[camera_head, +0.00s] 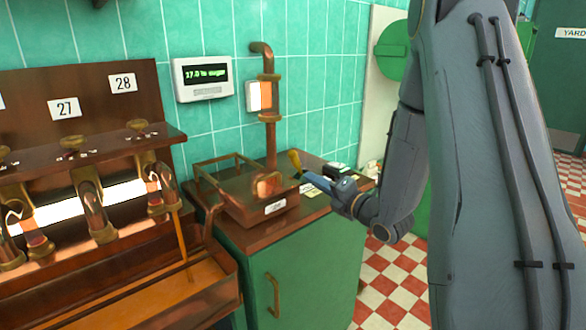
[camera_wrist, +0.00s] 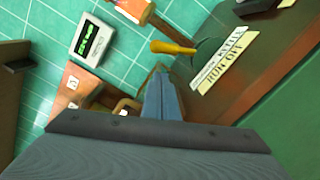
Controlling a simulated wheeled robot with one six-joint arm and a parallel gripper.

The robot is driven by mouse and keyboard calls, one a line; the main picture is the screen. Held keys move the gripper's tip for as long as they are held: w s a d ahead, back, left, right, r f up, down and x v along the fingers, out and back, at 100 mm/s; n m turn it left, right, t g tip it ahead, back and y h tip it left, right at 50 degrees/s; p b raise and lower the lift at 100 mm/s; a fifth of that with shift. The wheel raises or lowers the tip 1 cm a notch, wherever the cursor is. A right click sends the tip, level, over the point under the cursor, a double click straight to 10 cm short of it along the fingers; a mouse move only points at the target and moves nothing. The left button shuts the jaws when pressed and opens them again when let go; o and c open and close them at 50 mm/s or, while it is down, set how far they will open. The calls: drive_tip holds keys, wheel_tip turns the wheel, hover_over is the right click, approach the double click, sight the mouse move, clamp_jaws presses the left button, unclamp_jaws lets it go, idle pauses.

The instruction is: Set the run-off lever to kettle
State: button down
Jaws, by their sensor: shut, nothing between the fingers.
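The run-off lever (camera_head: 294,158) has a yellow handle and stands tilted on the wooden counter top. In the wrist view the yellow handle (camera_wrist: 172,47) points left from a dark green base. Beside it lie two pale label plates (camera_wrist: 225,70); one reads RUN-OFF, and the other seems to end in KETTLE. I cannot tell which setting the lever is at. My gripper (camera_head: 307,177) is shut and empty, with its blue fingers just right of and below the handle. In the wrist view the fingertips (camera_wrist: 160,76) are below the handle, with a gap showing.
A dark box (camera_head: 336,170) sits behind my fingers.

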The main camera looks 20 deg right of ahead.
sight(297, 165)
drive_tip(key=shift+d, duration=0.35)
drive_tip(key=p+x, duration=0.2)
drive_tip(key=x, duration=0.8)
drive_tip(key=shift+r, duration=0.1)
